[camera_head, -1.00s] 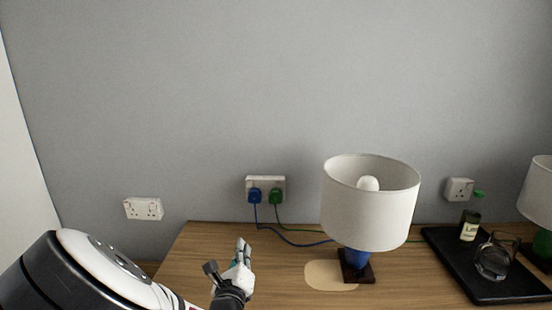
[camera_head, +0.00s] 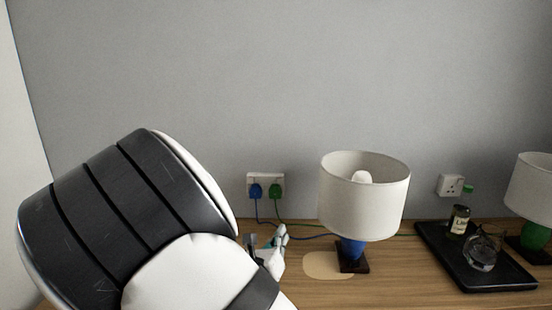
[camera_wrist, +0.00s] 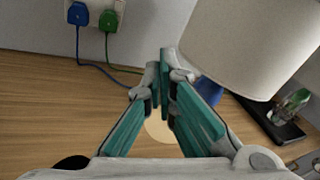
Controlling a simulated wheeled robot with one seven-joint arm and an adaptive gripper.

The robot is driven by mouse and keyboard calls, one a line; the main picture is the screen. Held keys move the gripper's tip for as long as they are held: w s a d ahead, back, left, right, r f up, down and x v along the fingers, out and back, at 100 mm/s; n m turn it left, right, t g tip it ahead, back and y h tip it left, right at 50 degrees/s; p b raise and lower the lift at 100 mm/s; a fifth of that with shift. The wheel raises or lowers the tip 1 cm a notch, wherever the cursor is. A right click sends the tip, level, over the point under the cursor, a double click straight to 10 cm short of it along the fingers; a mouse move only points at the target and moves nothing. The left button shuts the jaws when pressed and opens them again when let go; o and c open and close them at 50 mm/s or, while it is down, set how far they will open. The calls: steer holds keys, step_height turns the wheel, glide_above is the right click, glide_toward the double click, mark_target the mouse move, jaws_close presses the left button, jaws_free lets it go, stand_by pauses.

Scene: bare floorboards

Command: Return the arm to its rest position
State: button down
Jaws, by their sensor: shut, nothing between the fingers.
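My gripper (camera_head: 280,238) shows small in the head view, above the wooden table to the left of the blue lamp, partly hidden behind my own arm. In the wrist view my gripper (camera_wrist: 160,78) has its teal-padded fingers together at the tips, with nothing between them. My arm (camera_head: 150,215) fills the lower left of the head view, bent, and hides the left part of the table.
A lamp with a white shade (camera_head: 362,200) and blue base stands right of my gripper. A black tray (camera_head: 470,270) holds a bottle (camera_head: 459,221) and a glass jug (camera_head: 483,252). Blue (camera_head: 256,191) and green (camera_head: 275,192) plugs sit in a wall socket. A second lamp (camera_head: 531,190) stands far right.

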steer(key=s+d+r+m+g+h, duration=0.2)
steer(key=s+d+r+m+g, duration=0.2)
steer(key=s+d+m+g, duration=0.5)
steer(key=s+d+r+m+g+h, duration=0.2)
steer(key=s+d+r+m+g, duration=0.3)
steer(key=d+m, duration=0.8)
steer(key=s+d+r+m+y, duration=0.1)
steer(key=s+d+m+y, duration=0.15)
steer(key=s, duration=0.35)
steer(key=s+d+m+y, duration=0.1)
steer(key=s+m+y, duration=0.15)
steer(key=s, duration=0.35)
steer(key=s+a+r+m+t+y, duration=0.1)
steer(key=s+a+r+m+y, duration=0.1)
steer(key=s+a+m, duration=0.1)
steer(key=s+a+r+m+y+p, duration=0.1)
steer(key=s+a+r+m+y, duration=0.1)
steer(key=s+a+m+y, duration=0.1)
steer(key=s+a+m, duration=0.1)
steer(key=s+m, duration=0.1)
steer(key=s, duration=0.1)
steer(key=shift+s+r+m+t, duration=0.2)
steer(key=shift+s+m+t, duration=0.15)
steer(key=shift+m+t, duration=0.05)
